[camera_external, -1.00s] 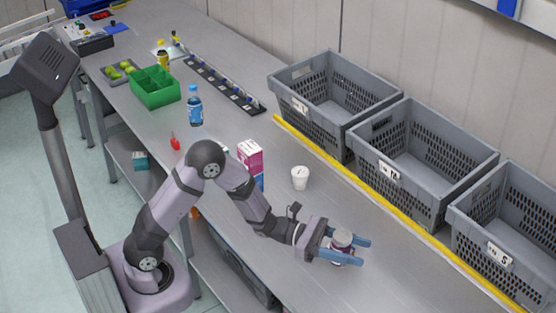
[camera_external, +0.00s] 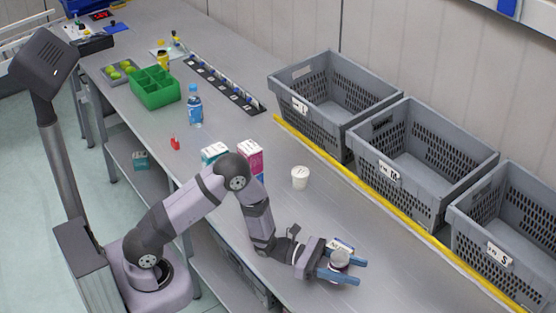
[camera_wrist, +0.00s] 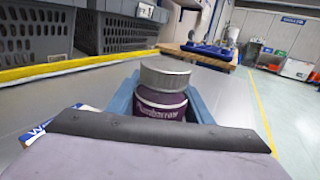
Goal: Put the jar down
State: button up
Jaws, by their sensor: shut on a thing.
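The jar has a silver lid and a purple label, and it is upright between the blue fingers in the wrist view (camera_wrist: 163,92). In the external view the jar (camera_external: 339,260) is at the near right part of the bench. My gripper (camera_external: 345,269) is shut on the jar, with one finger on each side of it. The fingers are low over the grey bench (camera_external: 400,275). I cannot tell whether the jar's base touches the bench, since the gripper hides its lower part in the wrist view.
A white and blue item (camera_external: 342,244) lies just behind the jar. A white cup (camera_external: 300,178) and a pink box (camera_external: 250,157) stand farther left. Grey crates (camera_external: 425,212) line the back beyond a yellow strip (camera_external: 365,195). The bench to the right of the gripper is clear.

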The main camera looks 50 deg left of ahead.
jog(key=shift+f, duration=0.75)
jog(key=shift+f, duration=0.15)
jog(key=o, duration=1.3)
